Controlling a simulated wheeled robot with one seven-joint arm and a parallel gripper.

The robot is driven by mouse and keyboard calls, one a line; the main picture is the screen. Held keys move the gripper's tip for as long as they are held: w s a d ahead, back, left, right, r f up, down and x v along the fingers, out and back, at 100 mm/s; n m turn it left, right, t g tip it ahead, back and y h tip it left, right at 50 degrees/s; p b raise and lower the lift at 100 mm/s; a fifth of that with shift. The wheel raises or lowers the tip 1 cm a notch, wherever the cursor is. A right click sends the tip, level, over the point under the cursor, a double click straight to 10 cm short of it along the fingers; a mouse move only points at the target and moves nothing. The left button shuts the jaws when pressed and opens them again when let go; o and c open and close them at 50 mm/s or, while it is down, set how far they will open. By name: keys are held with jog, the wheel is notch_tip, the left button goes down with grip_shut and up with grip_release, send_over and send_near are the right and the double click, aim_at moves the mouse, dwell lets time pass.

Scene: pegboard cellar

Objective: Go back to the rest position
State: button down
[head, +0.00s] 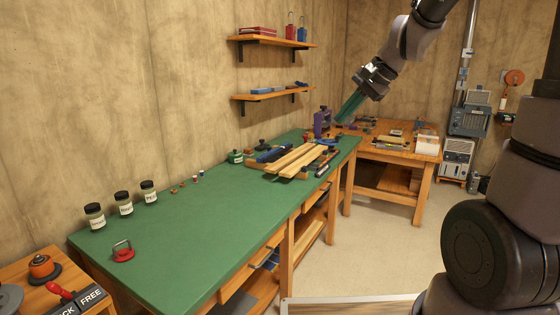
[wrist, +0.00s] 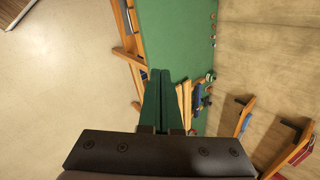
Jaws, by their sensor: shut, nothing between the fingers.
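My gripper (head: 341,118) is raised in the head view, above the far end of the green-topped workbench (head: 185,258) and in front of the wall. Its long green fingers point down and to the left. In the wrist view my gripper (wrist: 160,72) shows its two green fingers lying together, shut and empty. The bench top (wrist: 180,35) lies beyond the fingertips there. No object is held.
Wooden slats (head: 290,160) lie across the bench. Jars (head: 124,203) and a red-handled piece (head: 123,251) stand nearer. Two wall shelves (head: 275,41) (head: 272,94) hang left of my gripper. A second wooden table (head: 410,152) stands behind. Bare floor (head: 375,235) is on the right.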

jog(key=s+d+r+n+t+h, duration=0.1)
jog(key=s+d, duration=0.3)
jog(key=s, duration=0.4)
jog(key=s+d+r+n+t+h, duration=0.1)
jog(key=s+d+r+n+h, duration=0.2)
jog(key=s, duration=0.6)
jog(key=shift+s+d+r+n+t, duration=0.3)
jog(key=shift+d+r+t, duration=0.1)
jog(key=shift+d+r, duration=0.3)
jog(key=shift+w, duration=0.1)
